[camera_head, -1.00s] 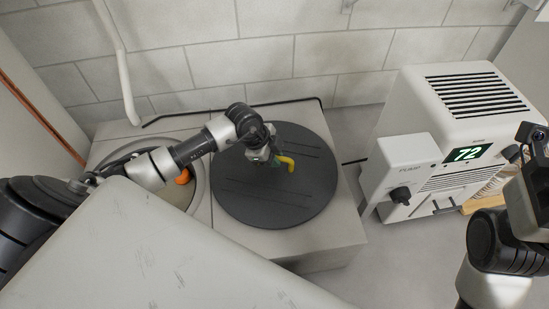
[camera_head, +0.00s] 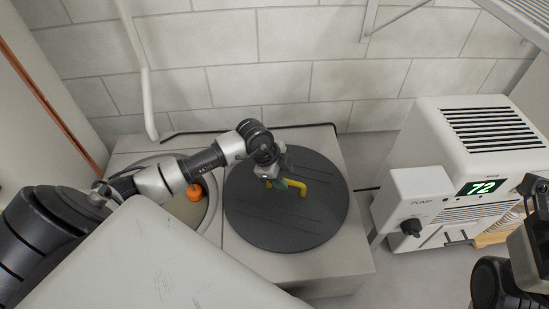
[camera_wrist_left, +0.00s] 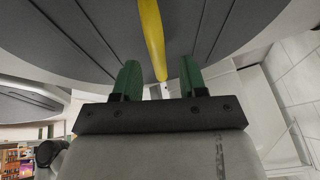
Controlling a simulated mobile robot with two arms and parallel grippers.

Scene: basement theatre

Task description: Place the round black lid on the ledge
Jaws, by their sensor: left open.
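The round black lid (camera_head: 262,222) lies flat on the pale grey ledge (camera_head: 330,262) against the block wall, to the right of a round opening. Its yellow handle (camera_head: 323,187) stands up from its top. The handle also shows in the left wrist view (camera_wrist_left: 151,32), ahead of the gap between the green fingertips. My left gripper (camera_head: 283,184) is over the lid, close to the left part of the handle, with its fingers apart. Contact with the handle cannot be told. At the right edge my right arm is partly visible; its fingers are out of frame.
A round opening (camera_head: 205,213) at the left holds an orange object (camera_head: 194,192). A white pump unit (camera_head: 470,150) showing 72 stands to the right. A white pipe (camera_head: 136,65) runs down the wall. A large pale panel (camera_head: 150,260) fills the lower left foreground.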

